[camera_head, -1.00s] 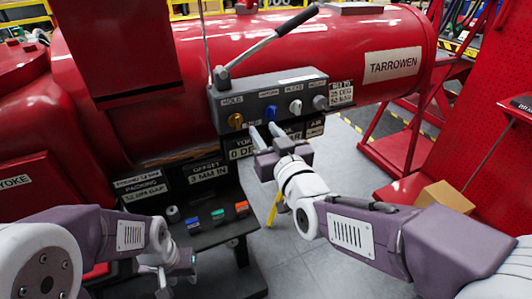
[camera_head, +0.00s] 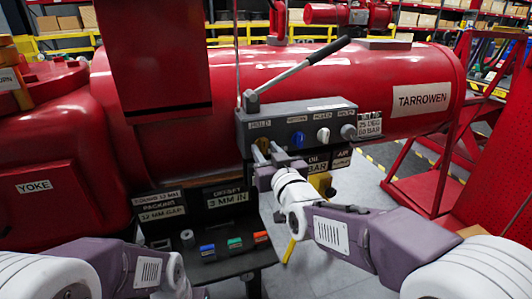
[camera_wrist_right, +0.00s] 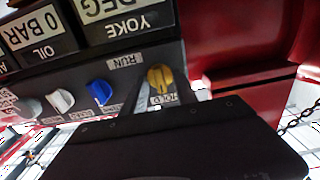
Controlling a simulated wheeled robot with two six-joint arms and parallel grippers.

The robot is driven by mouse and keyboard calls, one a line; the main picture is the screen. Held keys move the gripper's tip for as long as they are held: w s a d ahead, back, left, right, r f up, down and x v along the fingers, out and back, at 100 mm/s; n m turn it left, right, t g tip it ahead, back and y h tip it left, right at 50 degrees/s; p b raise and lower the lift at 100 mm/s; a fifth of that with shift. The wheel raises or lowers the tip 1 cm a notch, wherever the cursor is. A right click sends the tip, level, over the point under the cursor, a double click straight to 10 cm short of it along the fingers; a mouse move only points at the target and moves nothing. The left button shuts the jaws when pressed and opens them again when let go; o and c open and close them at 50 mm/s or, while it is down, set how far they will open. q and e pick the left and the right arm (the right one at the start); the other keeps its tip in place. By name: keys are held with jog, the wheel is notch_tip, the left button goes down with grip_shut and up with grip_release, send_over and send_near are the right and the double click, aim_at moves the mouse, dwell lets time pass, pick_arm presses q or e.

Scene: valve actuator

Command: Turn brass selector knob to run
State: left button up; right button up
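The brass selector knob (camera_head: 263,145) sits at the left end of the grey control panel (camera_head: 290,122), beneath a HOLD label. In the right wrist view, the knob (camera_wrist_right: 160,77) appears upside down between my two finger tips, with HOLD and RUN labels beside it. Its exact setting is unclear. My right gripper (camera_head: 267,153) is at the knob, fingers apart on either side of it. I see a gap around the knob and no clear contact. My left arm is at lower left; its fingers are not visible.
A blue knob (camera_head: 298,138), a white knob (camera_head: 323,134) and a grey knob (camera_head: 348,131) sit right of the brass one. A long lever (camera_head: 300,68) rises above the panel. A lower shelf (camera_head: 220,267) holds small coloured blocks. The red cylinder (camera_head: 300,80) is behind.

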grip_shut()
